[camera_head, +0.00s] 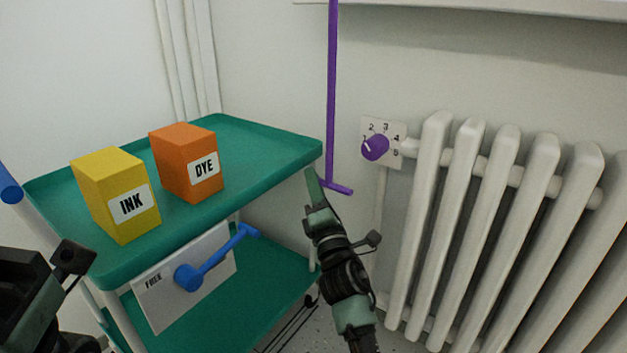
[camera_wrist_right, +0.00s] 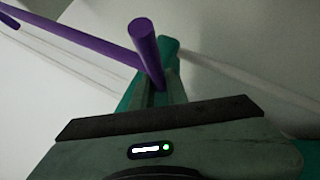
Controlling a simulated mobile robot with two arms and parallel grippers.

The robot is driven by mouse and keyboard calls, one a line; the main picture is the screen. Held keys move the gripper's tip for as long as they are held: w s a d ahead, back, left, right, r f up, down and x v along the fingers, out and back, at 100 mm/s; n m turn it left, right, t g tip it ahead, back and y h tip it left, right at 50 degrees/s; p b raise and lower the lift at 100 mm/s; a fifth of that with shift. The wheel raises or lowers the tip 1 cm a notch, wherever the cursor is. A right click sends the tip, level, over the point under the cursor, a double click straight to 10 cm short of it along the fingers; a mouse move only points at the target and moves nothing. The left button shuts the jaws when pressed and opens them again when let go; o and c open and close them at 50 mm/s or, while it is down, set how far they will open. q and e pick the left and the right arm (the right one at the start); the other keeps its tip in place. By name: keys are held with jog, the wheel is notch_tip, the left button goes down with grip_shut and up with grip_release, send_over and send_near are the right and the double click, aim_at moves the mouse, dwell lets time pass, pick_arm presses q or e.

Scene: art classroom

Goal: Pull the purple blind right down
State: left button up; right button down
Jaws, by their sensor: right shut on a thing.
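The purple blind itself is out of view. A purple pull rod (camera_head: 332,90) hangs from above the top edge of the head view and ends in a short purple crossbar (camera_head: 340,189). My right gripper (camera_head: 314,180) is at the lower end of the rod, by the crossbar. In the right wrist view its fingers are closed on the purple crossbar (camera_wrist_right: 146,48), and the rod (camera_wrist_right: 75,36) runs off to the upper left. Part of my left gripper (camera_head: 40,300) shows at the lower left; its fingers cannot be made out.
A green trolley (camera_head: 262,135) stands left of my right gripper, carrying a yellow INK box (camera_head: 118,195) and an orange DYE box (camera_head: 187,163). A blue lever (camera_head: 215,260) is on its side panel. A white radiator (camera_head: 480,215) with a purple dial (camera_head: 375,147) is close on the right.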

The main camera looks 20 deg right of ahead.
jog(key=shift+w+d+f, duration=0.1)
jog(key=shift+d+f, duration=0.25)
jog(key=shift+f, duration=0.4)
jog(key=c, duration=1.7)
grip_release()
jog(key=b+v, duration=0.1)
jog(key=v, duration=0.6)
jog(key=shift+s, duration=0.35)
jog(key=shift+a+f, duration=0.1)
